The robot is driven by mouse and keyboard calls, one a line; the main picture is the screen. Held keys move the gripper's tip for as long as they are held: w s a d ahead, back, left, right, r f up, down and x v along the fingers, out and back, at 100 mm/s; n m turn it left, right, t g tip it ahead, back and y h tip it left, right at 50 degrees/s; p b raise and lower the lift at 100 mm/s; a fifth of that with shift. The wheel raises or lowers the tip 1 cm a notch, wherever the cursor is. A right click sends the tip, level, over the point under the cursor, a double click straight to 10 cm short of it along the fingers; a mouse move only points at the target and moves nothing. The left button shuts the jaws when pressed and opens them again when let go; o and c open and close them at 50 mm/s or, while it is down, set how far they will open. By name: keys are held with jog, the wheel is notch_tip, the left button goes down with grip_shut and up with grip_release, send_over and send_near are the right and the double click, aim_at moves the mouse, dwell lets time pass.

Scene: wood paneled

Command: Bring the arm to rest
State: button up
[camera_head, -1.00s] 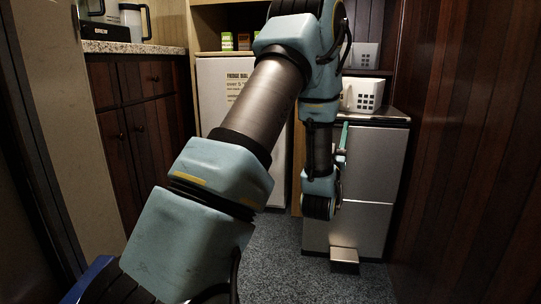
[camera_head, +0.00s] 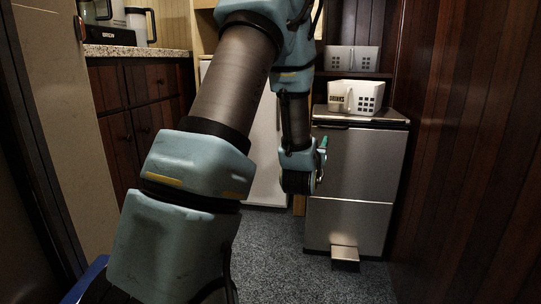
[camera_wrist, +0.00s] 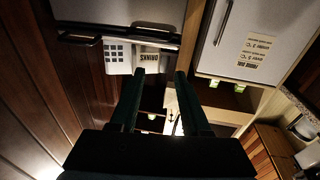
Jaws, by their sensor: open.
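My arm rises from the lower left in the head view and bends down again in front of the silver bin. My gripper (camera_wrist: 158,76) shows in the wrist view with its two dark fingers apart and nothing between them. In the head view only a small teal part of my gripper (camera_head: 323,147) shows beside the wrist, left of the bin's upper door. The rest of it is hidden behind my wrist.
The silver pedal bin (camera_head: 362,165) stands close behind my wrist and carries a white basket (camera_head: 357,97) marked DRINKS. The white fridge (camera_wrist: 250,38) is partly hidden by my arm in the head view. A wood-paneled wall (camera_head: 465,150) bounds the right; grey carpet is clear.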

jog(key=s+a+f+g+y+p, duration=0.2)
jog(key=a+f+g+y, duration=0.1)
jog(key=a+g, duration=0.3)
jog(key=s+a+f+n+g+y+p, duration=0.1)
jog(key=s+a+f+g+y, duration=0.1)
jog(key=s+a+g, duration=0.65)
jog(key=s+a+f+n+g+y+p, duration=0.15)
jog(key=s+a, duration=0.35)
jog(key=s, duration=0.8)
notch_tip(320, 180, up, 38)
jog(key=s+p, duration=0.1)
jog(key=p, duration=3.6)
jog(key=shift+a, duration=0.3)
